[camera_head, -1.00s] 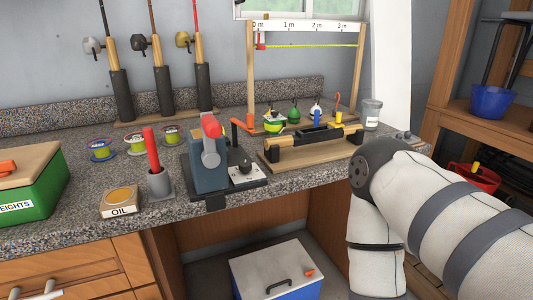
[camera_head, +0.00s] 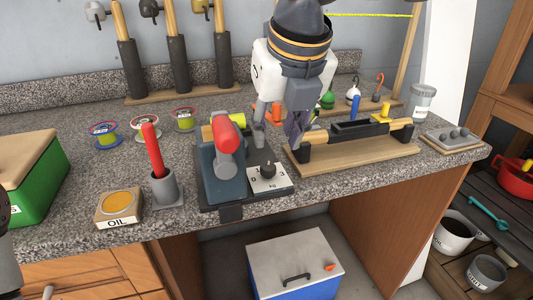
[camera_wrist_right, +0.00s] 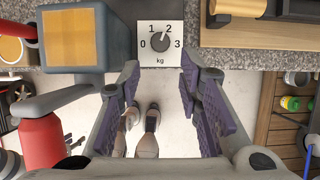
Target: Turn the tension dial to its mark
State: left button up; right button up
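The tension dial (camera_head: 268,171) is a dark round knob on a white plate marked 0 to 3 kg, on the base of a blue winding machine (camera_head: 226,178) on the granite worktop. In the wrist view the dial (camera_wrist_right: 160,41) shows a pointer line that seems turned toward the 2. My right gripper (camera_head: 279,132) is open and empty, pointing down above and behind the dial. In the wrist view its fingers (camera_wrist_right: 160,88) are spread to either side of the dial's line, apart from it.
The machine's red-gripped crank (camera_head: 230,136) stands close left of my right gripper. A wooden board (camera_head: 350,160) with a long tool lies to the right. A cup with a red-handled tool (camera_head: 165,188) and an oil tin (camera_head: 119,206) stand left. The worktop's front edge is near.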

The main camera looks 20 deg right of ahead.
aim_at(269, 167)
jog(key=x, duration=0.9)
jog(key=shift+f, duration=0.15)
jog(key=shift+d, duration=0.1)
grip_shut()
